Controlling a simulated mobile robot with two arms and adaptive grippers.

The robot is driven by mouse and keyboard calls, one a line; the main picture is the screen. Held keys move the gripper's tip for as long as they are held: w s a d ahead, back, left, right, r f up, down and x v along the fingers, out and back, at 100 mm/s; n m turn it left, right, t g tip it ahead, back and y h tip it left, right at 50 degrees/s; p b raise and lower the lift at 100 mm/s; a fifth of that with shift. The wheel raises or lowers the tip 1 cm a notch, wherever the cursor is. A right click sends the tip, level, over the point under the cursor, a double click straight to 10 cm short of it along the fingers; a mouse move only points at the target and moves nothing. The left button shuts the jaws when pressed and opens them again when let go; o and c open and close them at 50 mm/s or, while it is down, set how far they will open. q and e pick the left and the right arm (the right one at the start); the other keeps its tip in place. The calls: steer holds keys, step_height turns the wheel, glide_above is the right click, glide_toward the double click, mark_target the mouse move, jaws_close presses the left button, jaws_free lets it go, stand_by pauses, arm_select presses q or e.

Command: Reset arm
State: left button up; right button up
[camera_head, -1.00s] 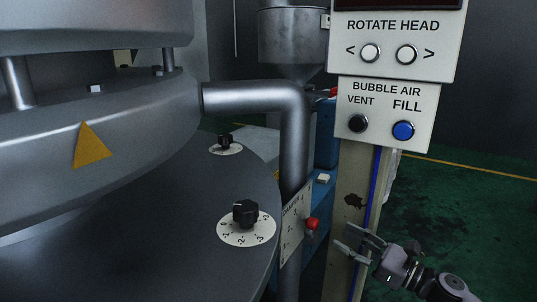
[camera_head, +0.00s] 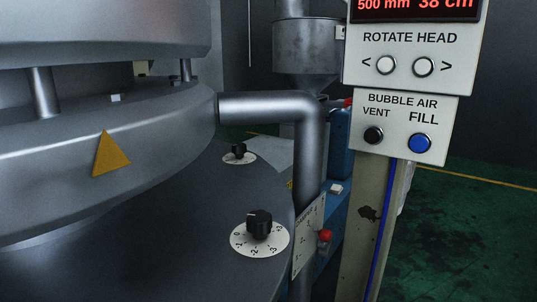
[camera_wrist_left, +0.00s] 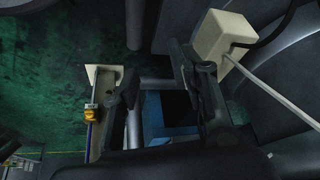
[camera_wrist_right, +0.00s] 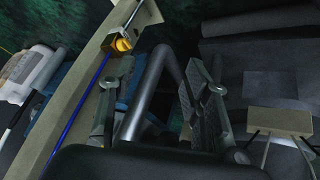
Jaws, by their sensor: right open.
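Neither gripper shows in the head view now. In the left wrist view my left gripper (camera_wrist_left: 157,88) has its two dark fingers apart, with nothing seen between them but the machine parts behind. In the right wrist view my right gripper (camera_wrist_right: 158,105) is open and empty, with the grey pipe seen behind the gap between its fingers. The task names no object. The control panel (camera_head: 400,95) with the rotate head and bubble air buttons stands at the right of the head view, and no gripper shows near it there.
A large round metal machine (camera_head: 150,130) fills the left. A black knob (camera_head: 259,224) on a numbered dial sits on its dark table (camera_head: 130,250), with a smaller knob (camera_head: 239,150) behind. A bent pipe (camera_head: 307,140) and a post (camera_head: 372,215) stand nearby. Green floor (camera_head: 460,230) at right looks clear.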

steer(key=s+m+g, duration=0.2)
steer(key=s, duration=0.3)
arm_select(q)
step_height(320, 180, down, 13)
steer(key=s+g+p, duration=0.2)
steer(key=p, duration=1.1)
arm_select(e)
step_height(320, 180, down, 14)
steer(key=s+g, duration=0.2)
arm_select(q)
steer(key=s+a+f+g+p, duration=0.1)
steer(key=s+a+f+p, duration=0.1)
steer(key=s+p, duration=0.3)
steer(key=s+a+f+g+p, duration=0.1)
steer(key=s+f+p, duration=0.3)
steer(key=s, duration=1)
steer(key=shift+a+y+p, duration=0.3)
steer(key=shift+a+p, duration=0.05)
steer(key=shift+p, duration=0.9)
arm_select(e)
steer(key=s+d+f+g, duration=0.1)
steer(key=s+f, duration=0.1)
steer(key=s, duration=0.7)
steer(key=s+d+f, duration=0.1)
steer(key=s+f, duration=0.2)
steer(key=s, duration=0.7)
steer(key=shift+d+f+g, duration=0.3)
steer(key=shift+d+g, duration=0.1)
